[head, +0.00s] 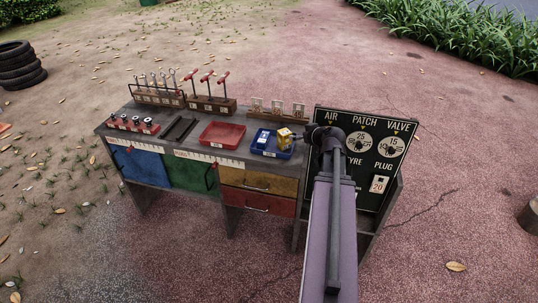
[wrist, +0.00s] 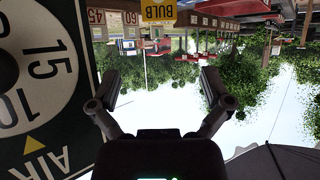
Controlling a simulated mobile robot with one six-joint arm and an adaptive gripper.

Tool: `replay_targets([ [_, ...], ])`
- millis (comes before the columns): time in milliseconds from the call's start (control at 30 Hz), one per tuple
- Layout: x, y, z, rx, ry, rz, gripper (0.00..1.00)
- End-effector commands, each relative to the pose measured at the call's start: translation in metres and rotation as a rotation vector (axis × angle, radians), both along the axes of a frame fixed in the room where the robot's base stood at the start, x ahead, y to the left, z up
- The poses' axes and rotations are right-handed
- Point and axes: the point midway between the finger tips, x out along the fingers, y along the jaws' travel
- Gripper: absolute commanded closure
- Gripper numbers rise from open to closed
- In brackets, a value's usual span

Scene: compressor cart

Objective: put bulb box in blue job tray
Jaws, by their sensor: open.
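The yellow bulb box (head: 285,138) sits within the outline of the blue job tray (head: 269,154), at its right side. It looks slightly tilted; whether it rests on the tray floor is hard to tell. In the wrist view, which is upside down, the box (wrist: 156,13) shows at the top edge with "BULB" on its face. My gripper (wrist: 160,76) is open and empty, its fingers apart with only background between them. The box is outside the fingers. In the head view my gripper is just right of the box, partly hidden by my arm.
A small blue-and-white item (head: 262,139) is also in the blue tray. A red tray (head: 222,134) is to its left. Wooden racks with tools (head: 210,104) line the back of the bench. A black dial board (head: 372,150) stands close at the right.

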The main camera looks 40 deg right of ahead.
Motion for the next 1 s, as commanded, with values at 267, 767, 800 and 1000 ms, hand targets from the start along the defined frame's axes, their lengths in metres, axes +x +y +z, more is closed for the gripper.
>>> replay_targets([
  [267, 0.003, 0.01, -0.002, 0.01, 0.013, 0.016, 0.01],
  [767, 0.032, 0.145, -0.039, 0.139, 0.265, 0.186, 0.01],
  [800, 0.033, 0.159, -0.042, 0.15, 0.295, 0.198, 0.01],
  [1000, 0.03, 0.222, -0.06, 0.187, 0.451, 0.242, 0.01],
])
